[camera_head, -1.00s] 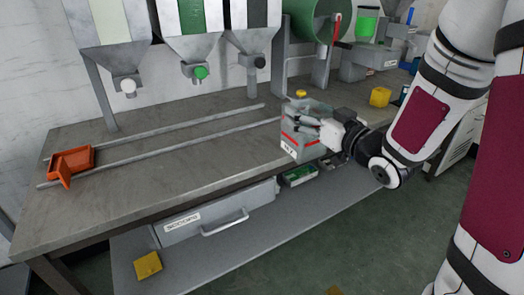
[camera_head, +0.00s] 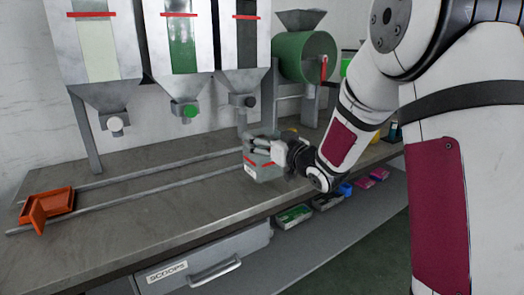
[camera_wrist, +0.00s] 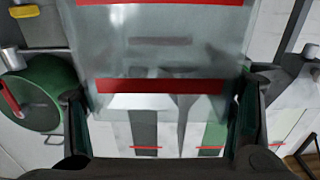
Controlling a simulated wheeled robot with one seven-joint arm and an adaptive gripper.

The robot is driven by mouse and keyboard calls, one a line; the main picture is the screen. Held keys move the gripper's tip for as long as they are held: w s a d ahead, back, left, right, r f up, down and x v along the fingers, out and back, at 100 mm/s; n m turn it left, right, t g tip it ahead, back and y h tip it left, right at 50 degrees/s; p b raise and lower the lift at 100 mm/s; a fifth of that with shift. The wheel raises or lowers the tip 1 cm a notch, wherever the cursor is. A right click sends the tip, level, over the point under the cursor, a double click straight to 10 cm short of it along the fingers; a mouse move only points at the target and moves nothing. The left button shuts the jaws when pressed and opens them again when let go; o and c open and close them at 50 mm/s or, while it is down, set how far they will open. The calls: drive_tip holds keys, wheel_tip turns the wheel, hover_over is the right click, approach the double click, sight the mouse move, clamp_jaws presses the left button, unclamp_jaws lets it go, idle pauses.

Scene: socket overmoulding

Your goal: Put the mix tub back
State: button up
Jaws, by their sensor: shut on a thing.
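The mix tub (camera_head: 262,170) is a grey, translucent box with red stripes and a white label. My gripper (camera_head: 274,150) is shut on it, and the tub is at the right end of the two rails (camera_head: 165,172), over the bench. I cannot tell whether its base touches the rails. In the wrist view the tub (camera_wrist: 165,55) fills the upper middle between the two fingers of my gripper (camera_wrist: 160,125). The tub's far side and inside are hidden.
Three hoppers with white, green (camera_head: 186,110) and dark knobs hang over the rails. An orange tray (camera_head: 48,203) sits at the rails' left end. A green drum (camera_head: 305,57) stands behind right. A scoops drawer (camera_head: 205,262) and small coloured boxes (camera_head: 294,215) are below. The bench (camera_head: 140,235) is clear in front.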

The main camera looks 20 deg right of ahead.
drive_tip(key=shift+w+a, duration=0.25)
drive_tip(key=shift+w, duration=0.2)
drive_tip(key=shift+w+f+b, duration=0.2)
drive_tip(key=shift+f+b, duration=0.4)
drive_tip(key=shift+f, duration=1.35)
drive_tip(key=o, duration=1.9)
drive_tip(key=shift+o, duration=0.2)
